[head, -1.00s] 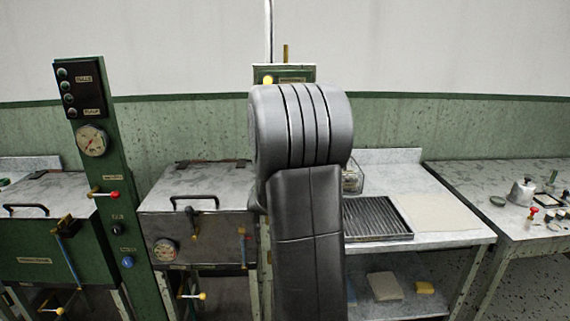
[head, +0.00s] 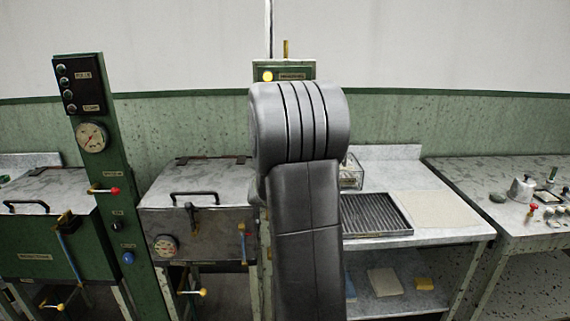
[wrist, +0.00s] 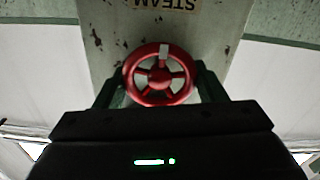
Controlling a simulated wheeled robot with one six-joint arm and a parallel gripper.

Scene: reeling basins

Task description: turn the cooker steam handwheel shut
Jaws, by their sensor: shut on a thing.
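A red spoked handwheel (wrist: 158,76) with a pale mark at the top of its rim shows in the wrist view, below a plate lettered STEAM (wrist: 166,4). My gripper (wrist: 157,88) is shut on the handwheel, with one dark finger at each side of its rim. In the head view my arm hides the handwheel and my gripper.
Left of my arm stand a grey lidded basin (head: 200,190), a green basin (head: 45,245) and a green post with a gauge and knobs (head: 121,200). To the right are a bench with a ribbed tray (head: 377,213) and a side table (head: 500,225) with small items.

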